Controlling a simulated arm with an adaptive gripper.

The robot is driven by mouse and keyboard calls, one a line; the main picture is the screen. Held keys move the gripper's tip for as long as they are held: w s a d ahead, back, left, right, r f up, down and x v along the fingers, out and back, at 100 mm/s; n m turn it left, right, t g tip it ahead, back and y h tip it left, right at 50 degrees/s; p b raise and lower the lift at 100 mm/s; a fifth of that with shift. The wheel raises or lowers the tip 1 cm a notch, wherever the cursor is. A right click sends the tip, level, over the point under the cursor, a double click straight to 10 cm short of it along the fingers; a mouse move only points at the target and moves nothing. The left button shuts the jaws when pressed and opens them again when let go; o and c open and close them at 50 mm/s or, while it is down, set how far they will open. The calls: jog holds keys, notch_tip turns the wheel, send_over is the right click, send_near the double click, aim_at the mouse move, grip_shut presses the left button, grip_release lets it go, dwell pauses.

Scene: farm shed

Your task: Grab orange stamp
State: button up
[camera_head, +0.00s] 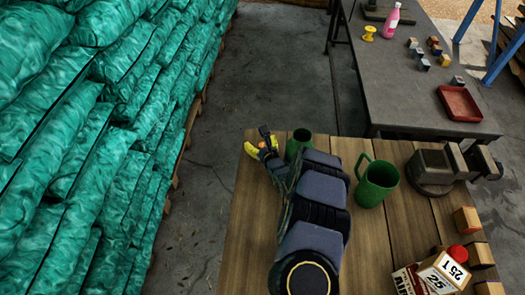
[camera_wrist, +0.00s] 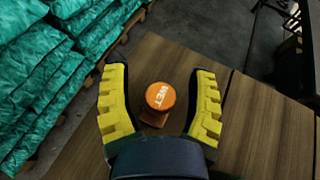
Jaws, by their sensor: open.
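The fingers are open, with a gap on each side of the stamp. In the head view my gripper (camera_head: 259,146) is over the far left part of the table, and my arm hides much of that area. Only a small bit of orange shows there between the fingers.
Two green mugs (camera_head: 377,183) (camera_head: 298,143) stand near my arm on the wooden table (camera_head: 350,148). A vise (camera_head: 434,168), wooden blocks (camera_head: 467,220) and a white box with a red cap (camera_head: 442,272) are on the right. Stacked green sacks (camera_head: 90,130) line the left.

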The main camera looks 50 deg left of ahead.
grip_shut()
